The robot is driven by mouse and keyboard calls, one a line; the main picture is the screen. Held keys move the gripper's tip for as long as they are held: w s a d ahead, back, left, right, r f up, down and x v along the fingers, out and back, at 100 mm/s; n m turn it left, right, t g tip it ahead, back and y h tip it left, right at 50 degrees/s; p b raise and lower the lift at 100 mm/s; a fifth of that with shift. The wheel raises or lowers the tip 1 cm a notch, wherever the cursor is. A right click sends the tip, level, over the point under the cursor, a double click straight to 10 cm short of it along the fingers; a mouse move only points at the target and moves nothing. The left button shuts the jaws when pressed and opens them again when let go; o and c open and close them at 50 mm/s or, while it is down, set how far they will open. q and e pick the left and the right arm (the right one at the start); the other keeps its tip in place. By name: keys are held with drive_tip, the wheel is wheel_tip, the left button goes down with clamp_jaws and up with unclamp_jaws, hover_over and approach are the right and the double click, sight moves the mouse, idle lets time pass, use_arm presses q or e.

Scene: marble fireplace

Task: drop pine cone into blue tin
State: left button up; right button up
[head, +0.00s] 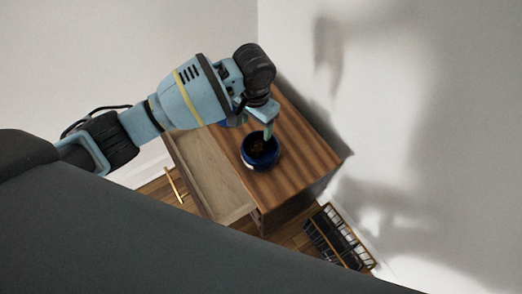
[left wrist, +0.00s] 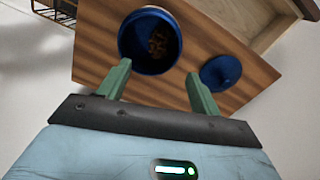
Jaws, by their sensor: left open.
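The round blue tin (head: 262,163) stands open on the wooden cabinet top, and it also shows in the left wrist view (left wrist: 137,62). The brown pine cone (left wrist: 159,43) lies inside the tin; in the head view it is a dark brown shape (head: 257,145) within the rim. My left gripper (head: 268,132) is just above the tin. In the left wrist view its two green fingers (left wrist: 159,86) are wide apart with nothing between them. A blue lid (left wrist: 221,72) with a knob lies on the cabinet beside the tin. My right gripper is not in view.
The wooden cabinet (head: 305,153) stands near the white walls. Its drawer (head: 207,176) is pulled out and looks empty. A dark rack with wooden trim (head: 338,238) stands on the floor at lower right. The cabinet top right of the tin is clear.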

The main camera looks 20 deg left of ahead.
use_arm(q)
wheel_tip(320, 180, up, 3)
drive_tip(key=shift+f, duration=0.2)
idle(0.6)
